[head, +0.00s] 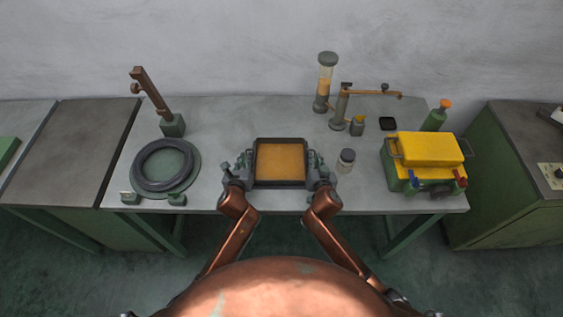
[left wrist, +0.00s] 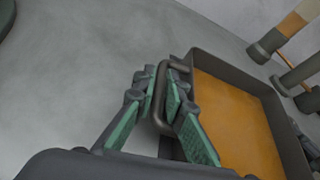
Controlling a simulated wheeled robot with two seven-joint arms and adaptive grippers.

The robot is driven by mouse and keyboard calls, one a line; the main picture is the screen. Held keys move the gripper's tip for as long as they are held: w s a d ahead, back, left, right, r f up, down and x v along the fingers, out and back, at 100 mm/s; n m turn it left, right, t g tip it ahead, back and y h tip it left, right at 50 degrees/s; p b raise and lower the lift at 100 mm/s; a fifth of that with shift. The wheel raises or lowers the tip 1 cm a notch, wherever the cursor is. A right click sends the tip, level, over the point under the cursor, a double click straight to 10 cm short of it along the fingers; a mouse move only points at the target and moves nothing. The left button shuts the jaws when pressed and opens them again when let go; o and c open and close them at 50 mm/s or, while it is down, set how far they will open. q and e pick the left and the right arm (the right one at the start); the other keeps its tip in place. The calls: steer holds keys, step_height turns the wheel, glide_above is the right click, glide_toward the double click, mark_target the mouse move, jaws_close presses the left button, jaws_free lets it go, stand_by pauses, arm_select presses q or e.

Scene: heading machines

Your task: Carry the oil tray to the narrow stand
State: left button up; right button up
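The oil tray (head: 257,184) is a dark square tray of amber oil at the middle of the workbench's front. It also shows in the left wrist view (left wrist: 225,66). My left gripper (head: 240,166) is at its left side. In the left wrist view its green-padded fingers (left wrist: 162,92) close around the tray's dark loop handle (left wrist: 161,108), one finger on each side. My right gripper (head: 320,165) is at the tray's right side; its hold on a handle is too small to tell. A narrow dark-topped green stand (head: 75,145) is left of the bench.
On the workbench (head: 235,120), a ring-shaped coil (head: 148,182) and an upright post (head: 172,126) stand left. A small jar (head: 346,161), an oiler (head: 327,70) and a yellow-topped box (head: 425,147) stand right. A green cabinet (head: 500,205) is at far right.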

arm_select(q)
jaws_close()
arm_select(e)
jaws_close()
arm_select(q)
steer(key=shift+r, duration=0.1)
arm_select(e)
steer(key=shift+r, duration=0.1)
